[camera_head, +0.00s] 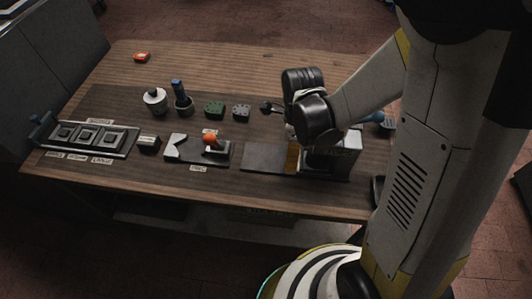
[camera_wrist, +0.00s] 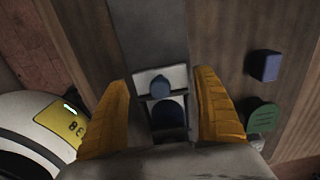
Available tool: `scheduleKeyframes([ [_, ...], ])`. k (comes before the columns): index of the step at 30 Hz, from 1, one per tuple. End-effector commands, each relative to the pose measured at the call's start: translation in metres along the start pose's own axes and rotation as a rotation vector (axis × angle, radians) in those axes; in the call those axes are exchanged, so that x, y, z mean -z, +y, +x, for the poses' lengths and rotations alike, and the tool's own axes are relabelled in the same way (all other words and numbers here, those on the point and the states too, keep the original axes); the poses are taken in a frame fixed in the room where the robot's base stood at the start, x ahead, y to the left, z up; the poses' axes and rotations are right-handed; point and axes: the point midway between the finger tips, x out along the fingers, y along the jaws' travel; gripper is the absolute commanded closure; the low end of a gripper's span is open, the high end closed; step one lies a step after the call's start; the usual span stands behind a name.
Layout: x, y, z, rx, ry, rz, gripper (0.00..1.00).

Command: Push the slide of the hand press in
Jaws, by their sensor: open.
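The hand press (camera_head: 347,152) stands at the right part of the wooden table, partly hidden behind my arm and gripper. A flat dark grey plate (camera_head: 264,158) runs out from it to the left; it also shows as a grey strip in the wrist view (camera_wrist: 152,35). My gripper (camera_wrist: 161,82) is open, pointing down over the press, with its yellow fingers apart. Between the fingers, the wrist view shows a light block with a rounded blue knob (camera_wrist: 160,86) and a dark blue arched part below it. I cannot tell whether either finger touches the press, or how far the slide is in.
A fixture with an orange knob (camera_head: 210,139) lies left of the plate. A tray with square pads (camera_head: 131,143) sits at the far left. The back of the table is mostly clear.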

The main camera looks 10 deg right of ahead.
Motion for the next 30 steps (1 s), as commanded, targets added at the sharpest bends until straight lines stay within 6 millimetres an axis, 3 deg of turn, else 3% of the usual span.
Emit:
scheduleKeyframes([
  [10, 0.000, 0.000, -0.002, 0.000, 0.000, 0.000, 0.21],
  [22, 0.000, 0.000, -0.034, 0.000, 0.000, 0.000, 0.21],
  [30, 0.000, 0.000, -0.035, 0.000, 0.000, 0.000, 0.21],
])
